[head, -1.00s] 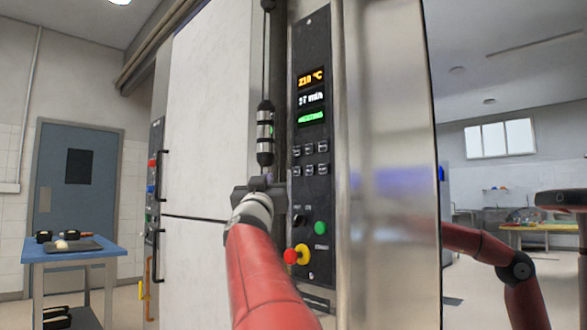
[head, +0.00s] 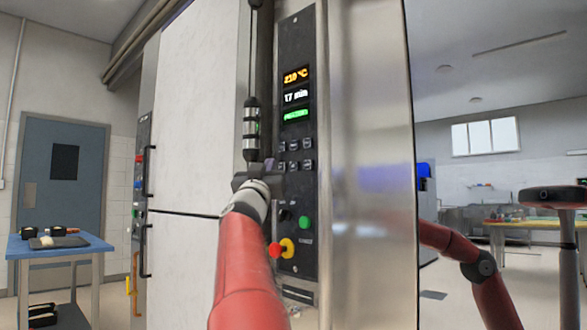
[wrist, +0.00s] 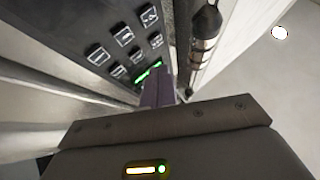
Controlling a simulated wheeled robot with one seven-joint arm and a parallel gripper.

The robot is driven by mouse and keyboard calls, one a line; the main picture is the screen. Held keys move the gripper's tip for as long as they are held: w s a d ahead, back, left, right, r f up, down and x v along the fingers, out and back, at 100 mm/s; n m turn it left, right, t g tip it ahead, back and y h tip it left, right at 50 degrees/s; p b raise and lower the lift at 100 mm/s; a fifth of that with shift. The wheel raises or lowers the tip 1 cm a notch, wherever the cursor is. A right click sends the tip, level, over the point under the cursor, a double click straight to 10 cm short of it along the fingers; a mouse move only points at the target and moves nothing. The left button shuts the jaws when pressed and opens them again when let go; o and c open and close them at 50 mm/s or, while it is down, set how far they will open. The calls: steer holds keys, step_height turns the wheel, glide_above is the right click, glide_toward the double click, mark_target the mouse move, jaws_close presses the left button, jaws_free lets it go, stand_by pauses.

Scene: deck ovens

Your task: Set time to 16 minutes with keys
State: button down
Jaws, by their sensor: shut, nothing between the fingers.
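The dark control panel (head: 299,200) is on the oven front. Its time display (head: 296,96) reads 17 min, below an orange 210 °C display (head: 296,75) and above a green display (head: 296,116) whose text is too blurred to read. Two rows of small keys (head: 294,145) sit below; they also show in the wrist view (wrist: 122,35). My gripper (wrist: 157,80) is shut and empty, its fingers in front of the panel near the keys and the green display in the wrist view. In the head view it partly covers the lower left keys. I cannot tell whether the fingertips touch a key.
A vertical dark handle with metal rings (head: 251,128) stands just left of the keys. A green button (head: 305,222) and a red and yellow knob (head: 286,248) are lower on the panel. A blue table (head: 62,250) stands at the left.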

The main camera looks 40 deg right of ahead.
mark_target(291, 162)
steer(key=shift+w+d+p, duration=0.2)
steer(key=shift+d+p, duration=0.15)
steer(key=shift+d, duration=2.2)
steer(key=shift+d, duration=0.1)
steer(key=shift+d, duration=0.3)
steer(key=shift+d+p, duration=0.35)
steer(key=shift+d, duration=0.05)
stand_by(0.6)
steer(key=shift+a, duration=0.8)
steer(key=a, duration=0.5)
steer(key=shift+s, duration=0.2)
